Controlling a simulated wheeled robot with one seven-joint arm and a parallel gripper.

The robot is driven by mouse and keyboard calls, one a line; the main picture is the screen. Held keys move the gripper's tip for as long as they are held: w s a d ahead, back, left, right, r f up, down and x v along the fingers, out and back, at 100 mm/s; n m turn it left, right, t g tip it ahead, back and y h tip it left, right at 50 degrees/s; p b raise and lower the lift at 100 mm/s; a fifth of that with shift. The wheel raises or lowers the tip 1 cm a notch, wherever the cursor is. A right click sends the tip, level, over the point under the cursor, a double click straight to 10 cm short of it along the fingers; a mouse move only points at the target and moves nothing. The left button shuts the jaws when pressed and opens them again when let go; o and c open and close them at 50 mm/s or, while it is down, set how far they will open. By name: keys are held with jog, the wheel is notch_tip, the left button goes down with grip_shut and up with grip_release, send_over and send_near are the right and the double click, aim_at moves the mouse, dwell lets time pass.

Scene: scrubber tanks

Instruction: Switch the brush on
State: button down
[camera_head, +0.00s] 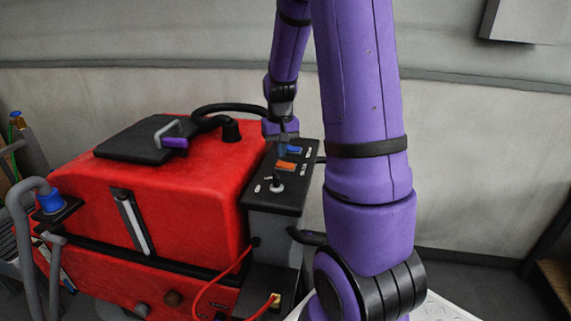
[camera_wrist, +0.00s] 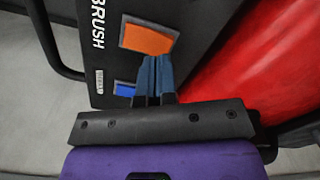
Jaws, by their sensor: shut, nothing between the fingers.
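The red scrubber (camera_head: 190,190) has a black control panel (camera_head: 262,203) on its right end. The panel carries an orange switch (camera_head: 286,166), a blue switch (camera_head: 294,149) and a small lever (camera_head: 276,184). In the wrist view the orange switch (camera_wrist: 148,38) lies just beyond my fingertips, and the blue switch (camera_wrist: 124,89) is to their left. The word BRUSH (camera_wrist: 97,22) is printed on the panel beside the orange switch. My gripper (camera_wrist: 155,62) is shut and empty, its tips over the panel at the near edge of the orange switch. I cannot tell whether they touch it.
A black lid (camera_head: 150,141) with a grey and purple latch and a black hose (camera_head: 232,108) are on top of the scrubber. A red cable (camera_head: 210,288) hangs at its front. A pale wall stands behind. My arm covers the area right of the panel.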

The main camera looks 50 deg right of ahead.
aim_at(280, 163)
jog(key=shift+f, duration=1.3)
dwell(0.8)
jog(key=shift+r, duration=3.55)
jog(key=shift+a, duration=0.1)
jog(key=s+a+r+n+t, duration=0.2)
jog(key=s+a+r+n, duration=0.1)
jog(key=s+a+r, duration=0.4)
jog(key=s+a+r+n+t, duration=0.2)
jog(key=s+a+r, duration=0.6)
jog(key=s+a, duration=0.4)
jog(key=a+t, duration=0.1)
jog(key=a, duration=0.3)
jog(key=shift+n, duration=0.4)
